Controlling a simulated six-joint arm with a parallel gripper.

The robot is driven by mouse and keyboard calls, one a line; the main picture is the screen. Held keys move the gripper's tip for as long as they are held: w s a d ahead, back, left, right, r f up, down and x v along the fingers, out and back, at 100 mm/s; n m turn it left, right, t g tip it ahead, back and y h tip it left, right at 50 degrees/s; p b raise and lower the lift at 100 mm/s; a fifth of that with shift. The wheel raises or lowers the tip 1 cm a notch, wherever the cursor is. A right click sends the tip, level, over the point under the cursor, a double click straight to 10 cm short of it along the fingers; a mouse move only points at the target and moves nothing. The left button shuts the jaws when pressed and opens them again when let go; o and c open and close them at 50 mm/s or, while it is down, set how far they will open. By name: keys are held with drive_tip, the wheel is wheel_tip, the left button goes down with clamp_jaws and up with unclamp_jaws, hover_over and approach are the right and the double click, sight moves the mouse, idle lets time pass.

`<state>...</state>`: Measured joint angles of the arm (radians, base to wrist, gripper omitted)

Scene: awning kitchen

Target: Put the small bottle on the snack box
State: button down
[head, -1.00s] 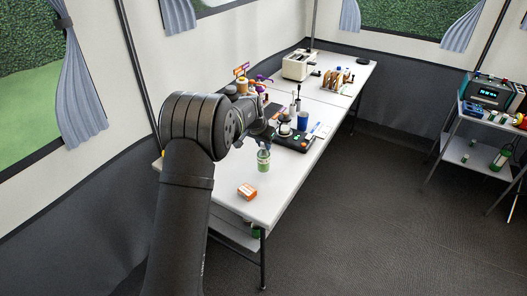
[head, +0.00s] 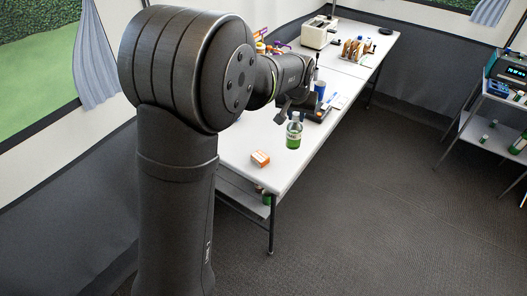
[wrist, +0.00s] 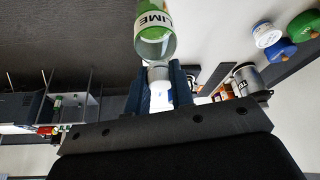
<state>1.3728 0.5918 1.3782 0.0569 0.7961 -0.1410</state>
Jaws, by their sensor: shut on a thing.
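The small bottle (head: 294,131) is green with a pale label and a white cap. My gripper (head: 291,107) is above it in the head view and shut on its capped top. In the wrist view, the two fingers of my gripper (wrist: 158,86) are on either side of the white cap, and the bottle (wrist: 154,38) hangs out beyond them with "LIME" on its label. The bottle looks upright near the table's right edge and seems raised. The snack box (head: 260,158), small and orange, lies on the table's near end, left of and nearer than the bottle, apart from it.
The long white table (head: 237,148) has clear surface around the snack box. Behind the bottle are a blue cup (head: 320,87) and a dark tray. A toaster (head: 314,38) and a rack (head: 354,50) stand farther back. A shelf unit stands at right.

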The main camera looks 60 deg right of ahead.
sight(289, 128)
drive_tip(key=w+a+f+n, duration=0.2)
drive_tip(key=w+f, duration=0.8)
drive_tip(key=w, duration=0.1)
drive_tip(key=shift+w+a+t, duration=0.3)
drive_tip(key=shift+a, duration=0.1)
drive_tip(key=shift+f, duration=0.1)
drive_tip(key=c, duration=1.3)
unclamp_jaws()
drive_tip(key=shift+o, duration=0.2)
drive_tip(key=v, duration=1.2)
